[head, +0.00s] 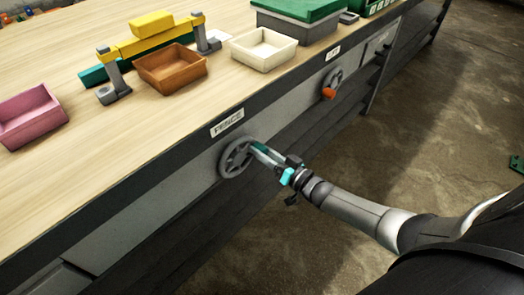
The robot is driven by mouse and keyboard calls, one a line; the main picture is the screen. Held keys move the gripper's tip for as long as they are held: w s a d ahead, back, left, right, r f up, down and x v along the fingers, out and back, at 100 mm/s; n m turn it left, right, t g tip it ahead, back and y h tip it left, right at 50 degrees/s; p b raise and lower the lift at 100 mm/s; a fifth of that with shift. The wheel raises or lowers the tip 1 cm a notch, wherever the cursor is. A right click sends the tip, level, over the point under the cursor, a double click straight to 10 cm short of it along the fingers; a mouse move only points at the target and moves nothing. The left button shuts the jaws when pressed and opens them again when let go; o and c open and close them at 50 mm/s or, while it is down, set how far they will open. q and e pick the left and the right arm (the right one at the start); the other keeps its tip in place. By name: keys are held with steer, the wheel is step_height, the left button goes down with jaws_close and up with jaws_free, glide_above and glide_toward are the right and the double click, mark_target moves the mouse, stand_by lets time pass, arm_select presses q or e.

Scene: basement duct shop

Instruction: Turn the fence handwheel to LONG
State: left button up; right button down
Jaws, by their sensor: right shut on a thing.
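The fence handwheel (236,158) is a grey spoked wheel on the bench's front panel, under a white label reading FENCE (227,123). My right gripper (259,149) reaches in from the right and is shut at the wheel's right side, by its rim. The part it grips is mostly hidden by the fingers. I cannot make out a LONG mark or which way the wheel is set. My left gripper is not in view.
On the bench top stand a pink bin (30,116), a brown bin (171,69), a cream bin (263,48) and a yellow-barred fixture (146,42). Floor before the bench is clear.

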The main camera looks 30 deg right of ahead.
steer(key=shift+d+f, duration=0.1)
steer(key=c, duration=0.7)
jaws_free()
steer(key=shift+c, duration=0.2)
steer(key=shift+s, duration=0.2)
arm_select(q)
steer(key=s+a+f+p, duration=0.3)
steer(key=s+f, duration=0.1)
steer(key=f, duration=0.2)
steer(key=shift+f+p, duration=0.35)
steer(key=shift+p, duration=0.05)
arm_select(e)
steer(key=v, duration=1.5)
steer(key=shift+w, duration=0.1)
